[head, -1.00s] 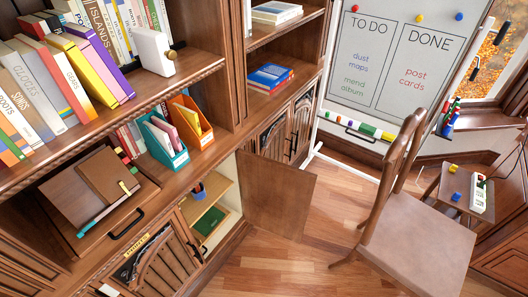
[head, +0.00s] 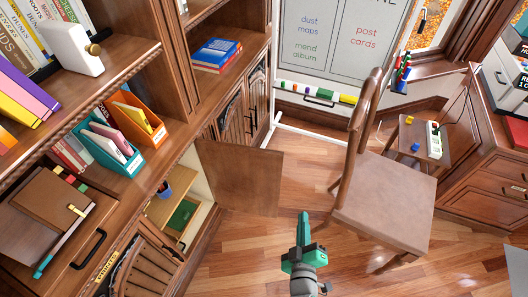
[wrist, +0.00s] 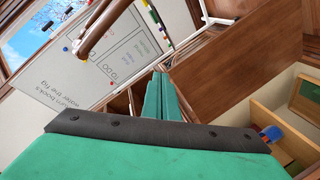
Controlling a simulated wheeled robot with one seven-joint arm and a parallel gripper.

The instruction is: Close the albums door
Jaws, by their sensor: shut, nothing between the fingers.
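A plain brown cabinet door (head: 238,178) stands wide open from the lower bookcase, sticking out over the wood floor. It also shows in the wrist view (wrist: 225,62), as a brown panel right of the fingers. The open cabinet (head: 158,212) has a light shelf with a blue cup (head: 164,189) and a green item (head: 182,214) below. My gripper (head: 304,218) is teal, shut and empty, over the floor to the right of the door and nearer the camera. In the head view it looks apart from the door. I cannot read a label on this door.
A wooden chair (head: 384,200) stands right of my gripper. A small side table (head: 424,142) is behind it. A whiteboard (head: 335,45) stands at the back. A drawer with a black handle (head: 88,250) is at the left. The floor (head: 240,262) before the cabinet is clear.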

